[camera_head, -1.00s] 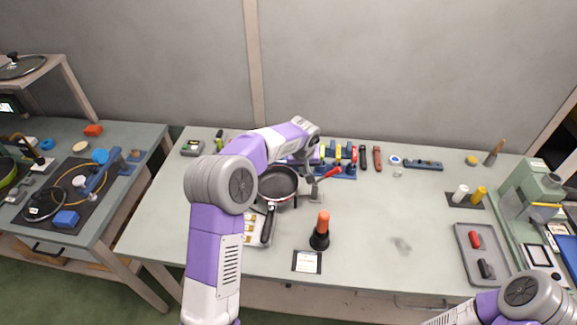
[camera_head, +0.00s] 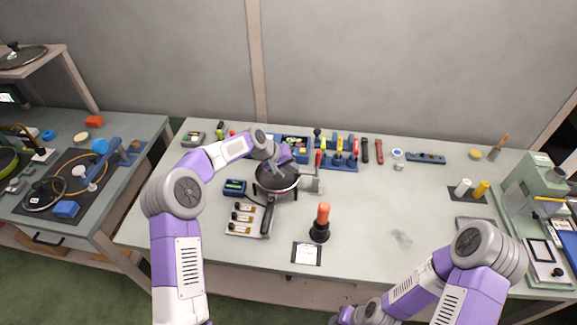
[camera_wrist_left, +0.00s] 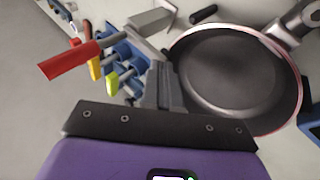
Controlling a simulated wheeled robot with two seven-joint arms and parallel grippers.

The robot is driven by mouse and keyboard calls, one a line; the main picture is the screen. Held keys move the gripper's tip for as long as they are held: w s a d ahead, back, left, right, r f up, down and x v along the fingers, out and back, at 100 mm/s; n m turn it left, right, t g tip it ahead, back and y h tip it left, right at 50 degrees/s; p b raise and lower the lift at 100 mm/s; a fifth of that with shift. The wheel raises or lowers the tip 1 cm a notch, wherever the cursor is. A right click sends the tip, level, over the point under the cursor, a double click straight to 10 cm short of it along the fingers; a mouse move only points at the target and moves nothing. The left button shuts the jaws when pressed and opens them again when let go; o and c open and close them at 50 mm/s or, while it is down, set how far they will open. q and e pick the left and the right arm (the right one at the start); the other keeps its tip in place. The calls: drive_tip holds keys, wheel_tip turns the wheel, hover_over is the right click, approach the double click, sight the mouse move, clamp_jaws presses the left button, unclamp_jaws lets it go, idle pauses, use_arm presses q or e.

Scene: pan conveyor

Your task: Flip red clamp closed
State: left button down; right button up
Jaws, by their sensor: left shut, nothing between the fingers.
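In the left wrist view the red handle (camera_wrist_left: 70,60) extends to the left on a grey rod. The pan (camera_wrist_left: 235,72) fills the right of that view. My left gripper (camera_wrist_left: 159,72) is shut and empty, its fingers beside the pan's rim and apart from the red handle. In the head view my left gripper (camera_head: 280,165) is over the pan, its fingertips hard to make out. My right arm is at the bottom right; its fingers are out of frame.
An orange-topped black bottle-like object (camera_head: 321,222) and a white card (camera_head: 307,254) are in front. A tray with several small items (camera_head: 246,232) lies left of the pan handle. The table's middle right is clear.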

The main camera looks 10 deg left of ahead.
use_arm(q)
drive_tip(key=shift+f, duration=0.1)
idle(0.5)
drive_tip(key=w+d+r+p+v, duration=0.1)
drive_tip(key=p+v, duration=0.2)
drive_tip(key=v, duration=1)
drive_tip(key=shift+a+r, duration=0.1)
drive_tip(key=shift+r, duration=0.1)
